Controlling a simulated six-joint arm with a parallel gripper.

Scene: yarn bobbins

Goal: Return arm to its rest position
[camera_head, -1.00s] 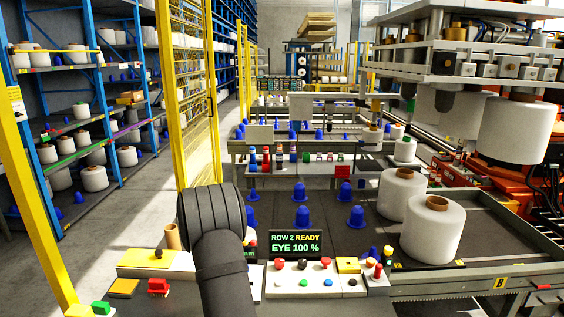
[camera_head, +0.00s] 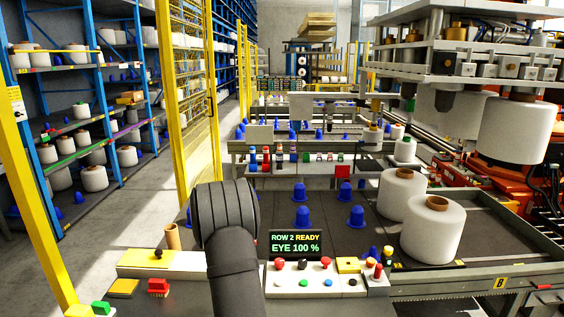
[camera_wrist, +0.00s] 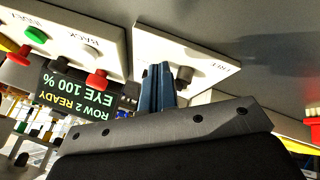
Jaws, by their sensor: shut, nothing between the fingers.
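My gripper (camera_wrist: 157,86) shows in the wrist view as blue-grey fingers close together, shut and empty. Its dark mount fills the lower part of that view. The fingers overlap a pale button panel (camera_wrist: 180,50), but I cannot tell how far away it is. In the head view my dark arm (camera_head: 232,245) rises from the bottom edge, left of the display (camera_head: 295,243). The gripper itself does not show there. The display reads "ROW 2 READY, EYE 100 %" and appears upside down in the wrist view (camera_wrist: 82,98).
A console with buttons (camera_head: 318,284) lies right of my arm. Two white yarn bobbins (camera_head: 432,232) stand on the dark table (camera_head: 385,250). Blue cones (camera_head: 301,220) stand behind the display. A yellow fence (camera_head: 192,100) and shelves (camera_head: 75,150) are at left.

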